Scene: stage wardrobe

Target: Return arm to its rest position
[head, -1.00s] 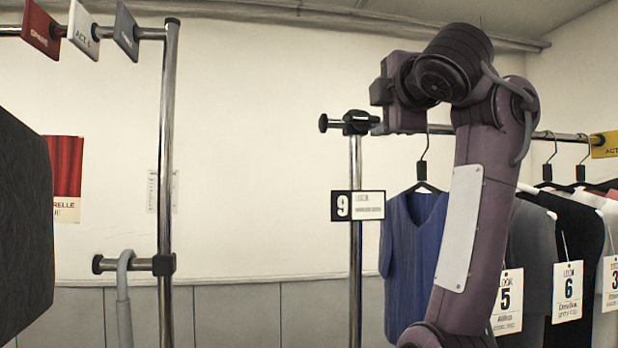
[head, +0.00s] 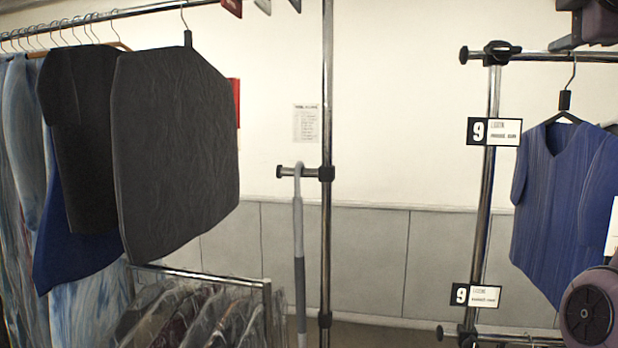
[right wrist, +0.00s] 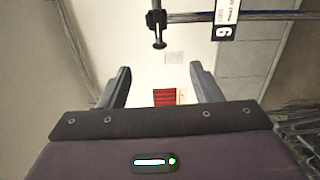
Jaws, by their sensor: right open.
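My right gripper shows in the right wrist view (right wrist: 158,76). Its two grey fingers are spread wide apart with nothing between them. In the head view, parts of my right arm show at the right edge, high by the right rail and low in front of the blue top. My left gripper and left arm are in neither view. The blue top (head: 562,205) hangs from a black hanger on the right rail, with its right side cut off by the frame and partly behind my arm.
A chrome post (head: 327,120) stands mid-view with a grey hooked pole (head: 299,245). Dark garments (head: 178,150) hang at the left. A low rack (head: 205,276) holds plastic-covered clothes. The right rack's post (head: 487,200) carries labels marked 9. Bare wall lies between the posts.

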